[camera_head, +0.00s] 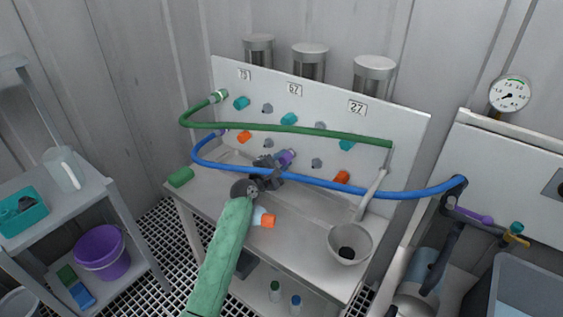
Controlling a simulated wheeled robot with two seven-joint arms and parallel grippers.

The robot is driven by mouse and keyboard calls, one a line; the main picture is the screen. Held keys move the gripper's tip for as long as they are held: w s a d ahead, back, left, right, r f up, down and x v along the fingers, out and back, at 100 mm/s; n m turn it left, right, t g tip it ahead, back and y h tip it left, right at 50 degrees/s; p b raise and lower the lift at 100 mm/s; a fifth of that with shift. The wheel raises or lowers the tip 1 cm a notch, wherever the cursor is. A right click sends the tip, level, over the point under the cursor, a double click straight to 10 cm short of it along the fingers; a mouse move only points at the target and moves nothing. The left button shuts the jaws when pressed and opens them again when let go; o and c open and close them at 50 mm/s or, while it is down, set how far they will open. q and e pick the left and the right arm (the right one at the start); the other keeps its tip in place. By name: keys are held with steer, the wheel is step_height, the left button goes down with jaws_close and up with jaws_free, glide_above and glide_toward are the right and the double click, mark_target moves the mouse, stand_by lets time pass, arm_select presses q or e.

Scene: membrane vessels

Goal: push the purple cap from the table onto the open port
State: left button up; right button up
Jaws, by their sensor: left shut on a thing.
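The purple cap (287,157) is at the white panel (400,125), in the lower row below the label 62, in line with the orange caps. My left gripper (277,170) is shut on it from the front left. The port behind the cap is hidden, so I cannot tell whether the cap is seated on it or just in front. The blue hose passes close to the gripper and partly covers it. My right gripper is not in view.
A green hose (300,130) and a blue hose (400,193) cross the panel. Orange caps (244,137) and teal caps (289,119) sit on it. The table (305,205) holds a funnel-like scoop (349,243), a green block (180,177) and a loose orange-and-white piece (266,220).

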arm_select(q)
steer(key=shift+w+d, duration=0.35)
steer(key=shift+w, duration=0.15)
steer(key=o, duration=1.2)
steer(key=shift+c, duration=0.2)
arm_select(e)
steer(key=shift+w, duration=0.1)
arm_select(q)
steer(key=shift+s+a, duration=0.1)
steer(key=b+v, duration=0.1)
steer(key=v, duration=0.5)
steer(key=shift+s+f, duration=0.1)
steer(key=shift+s+a, duration=0.4)
steer(key=shift+s, duration=0.05)
steer(key=shift+s+a, duration=0.1)
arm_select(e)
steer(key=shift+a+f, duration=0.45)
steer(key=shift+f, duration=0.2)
